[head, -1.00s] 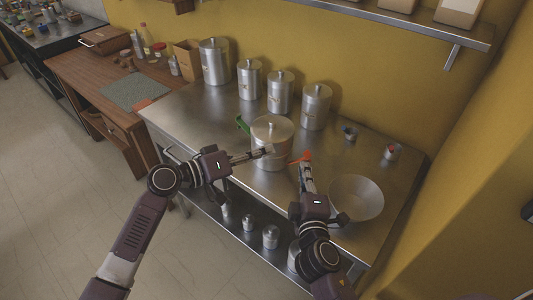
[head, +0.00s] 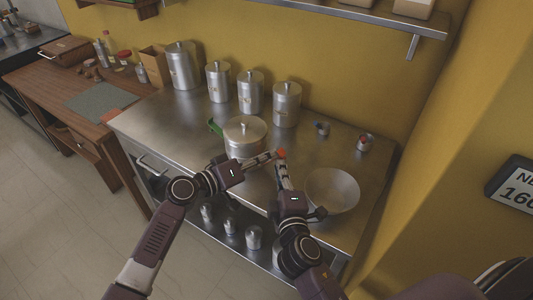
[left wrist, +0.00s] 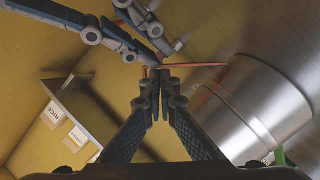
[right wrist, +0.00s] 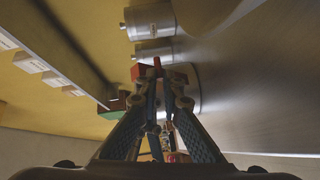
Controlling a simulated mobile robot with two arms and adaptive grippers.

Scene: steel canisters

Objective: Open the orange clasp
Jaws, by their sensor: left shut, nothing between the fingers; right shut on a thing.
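A steel canister (head: 243,146) with a knobbed lid (head: 246,127) stands at the front of the steel table. It also shows in the left wrist view (left wrist: 250,105). A green clasp (head: 215,128) is on its left side. The orange clasp (head: 281,152) shows at its right, at my right fingertips; a thin orange-red strip (left wrist: 195,65) reaches to the canister wall in the left wrist view. My right gripper (head: 282,161) is shut on the orange clasp, partly hiding it. My left gripper (head: 271,156) is shut and empty, close beside the right fingertips, in front of the canister's right side.
Several lidded canisters (head: 250,92) line the wall behind. A metal bowl (head: 332,190) stands to the right of my right gripper. Two small items, one (head: 322,129) dark and one (head: 363,143) red-topped, sit at the back right. A shelf (head: 380,22) hangs above.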

